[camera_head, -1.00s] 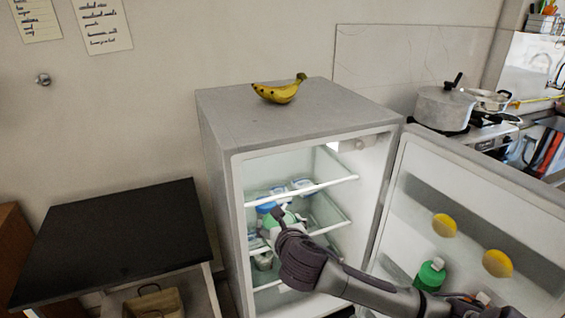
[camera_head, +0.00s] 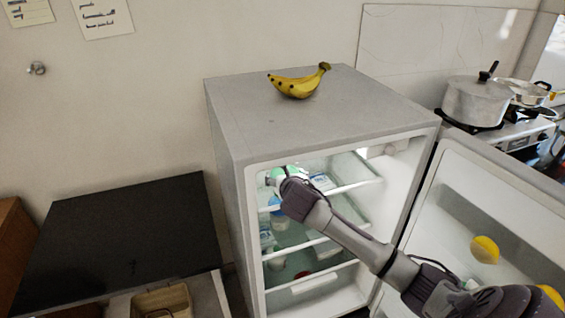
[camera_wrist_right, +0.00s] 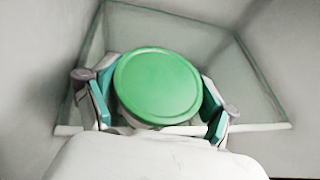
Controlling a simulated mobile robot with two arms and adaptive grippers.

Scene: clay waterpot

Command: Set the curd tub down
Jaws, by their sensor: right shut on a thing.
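The curd tub has a round green lid (camera_wrist_right: 158,86) and fills the middle of the right wrist view. My right gripper (camera_wrist_right: 155,98) is shut on the tub, one finger on each side. In the head view, a small part of the tub (camera_head: 277,171) shows at the gripper, by the upper part of the open fridge (camera_head: 320,108). A glass shelf (camera_wrist_right: 235,75) shows beneath and around the tub in the wrist view. I cannot tell whether the tub touches it. My left gripper is out of view.
Bananas (camera_head: 298,84) lie on the fridge top. The fridge door (camera_head: 455,210) stands open on the right, with yellow round items in it. Several containers stand on the fridge shelves. A black-topped table (camera_head: 130,240) at left is clear.

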